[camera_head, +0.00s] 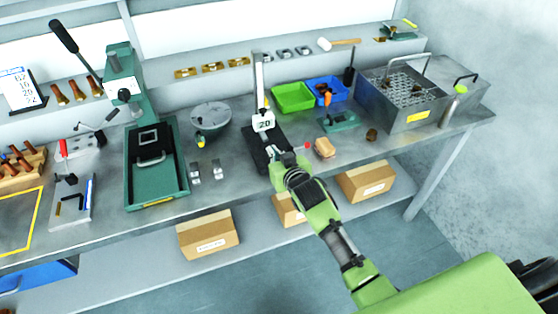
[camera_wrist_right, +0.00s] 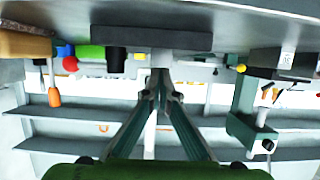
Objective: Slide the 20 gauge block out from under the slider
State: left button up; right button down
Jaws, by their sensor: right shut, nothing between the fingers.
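The height gauge has a dark base (camera_head: 258,160) and an upright column (camera_head: 259,78) on the bench. A white piece marked 20 (camera_head: 264,122) shows low on the column; I cannot clearly separate the gauge block from the slider. My right gripper (camera_head: 279,152) is shut and empty at the front right of the base. The right wrist view is upside down. In it the dark base (camera_wrist_right: 150,36) spans the upper middle, and a pale block-like piece (camera_wrist_right: 142,61) stands on it beyond my shut fingertips (camera_wrist_right: 158,80). Contact cannot be told. My left gripper is not in view.
A green press (camera_head: 155,165) and a round grey plate (camera_head: 210,115) stand to the left. Two small metal pieces (camera_head: 206,173) lie nearer. Green (camera_head: 292,96) and blue bins (camera_head: 327,90) are behind right.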

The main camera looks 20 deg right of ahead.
jog(key=shift+d+r+p, duration=0.1)
jog(key=shift+r+p, duration=0.05)
jog(key=shift+p, duration=0.15)
jog(key=s+b, duration=0.3)
jog(key=s, duration=0.9)
jog(key=s+f+n+g+b, duration=0.1)
jog(key=s+f+g, duration=0.35)
jog(key=f, duration=1.15)
jog(key=s+f+g, duration=0.1)
jog(key=s+f, duration=0.7)
jog(key=f, duration=0.8)
pick_arm(q)
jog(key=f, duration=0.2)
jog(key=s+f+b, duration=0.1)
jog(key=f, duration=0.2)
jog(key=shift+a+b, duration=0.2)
jog(key=shift+b, duration=0.1)
pick_arm(e)
jog(key=s+d+f+g, duration=0.1)
jog(key=s+f+g, duration=0.1)
jog(key=s+f, duration=0.5)
jog(key=s+d+f+g, duration=0.1)
jog(key=s+f+g, duration=0.2)
jog(key=s+f, duration=0.4)
jog(key=s+d+f+n+g, duration=0.1)
jog(key=s+f, duration=0.6)
jog(key=s, duration=1.3)
jog(key=shift+f+g, duration=0.4)
jog(key=shift+g, duration=0.25)
